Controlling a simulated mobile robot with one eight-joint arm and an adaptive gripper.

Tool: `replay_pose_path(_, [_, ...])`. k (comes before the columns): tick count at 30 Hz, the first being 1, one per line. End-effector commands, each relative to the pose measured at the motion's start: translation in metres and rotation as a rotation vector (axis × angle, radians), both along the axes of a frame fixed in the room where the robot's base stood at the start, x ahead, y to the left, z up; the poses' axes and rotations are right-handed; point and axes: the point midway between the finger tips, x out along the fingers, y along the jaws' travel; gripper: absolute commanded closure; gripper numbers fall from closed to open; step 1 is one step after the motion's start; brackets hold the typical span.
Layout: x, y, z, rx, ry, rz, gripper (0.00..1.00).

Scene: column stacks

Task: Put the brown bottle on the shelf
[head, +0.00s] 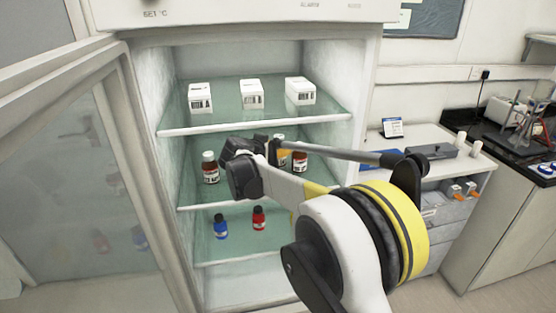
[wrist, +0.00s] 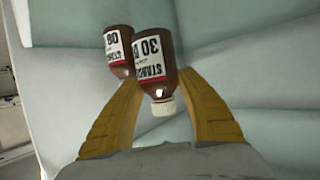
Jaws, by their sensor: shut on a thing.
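A brown bottle (wrist: 157,55) with a white cap and a red-and-white label reading 30 is between the yellow fingers of my gripper (wrist: 159,82) in the wrist view, where it appears cap-down. A second brown bottle (wrist: 118,48), its label reading 60, is just beside it to the left. In the head view my gripper (head: 279,152) is inside the open cabinet at the middle shelf (head: 190,207). My arm partly hides it and the held bottle. Brown bottles stand on that shelf to the left (head: 210,168) and right (head: 299,161) of my gripper. I cannot tell whether the held bottle touches the shelf.
Three white boxes (head: 251,94) stand on the top shelf (head: 180,130). A blue bottle (head: 220,227) and a red bottle (head: 259,219) stand on the lower shelf. The glass door (head: 75,190) is open at left. A counter (head: 410,143) is at right.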

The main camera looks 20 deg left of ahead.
Motion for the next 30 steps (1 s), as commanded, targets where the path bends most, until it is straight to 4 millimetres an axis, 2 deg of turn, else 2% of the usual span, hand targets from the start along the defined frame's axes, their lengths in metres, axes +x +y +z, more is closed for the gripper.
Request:
replay_pose_path(7, [0.000, 0.000, -0.034, 0.000, 0.000, 0.000, 0.91])
replay_pose_path(17, [0.000, 0.000, -0.036, 0.000, 0.000, 0.000, 0.91])
replay_pose_path(18, [0.000, 0.000, -0.037, 0.000, 0.000, 0.000, 0.51])
replay_pose_path(20, [0.000, 0.000, -0.036, 0.000, 0.000, 0.000, 0.33])
replay_pose_path(30, [0.000, 0.000, -0.033, 0.000, 0.000, 0.000, 0.33])
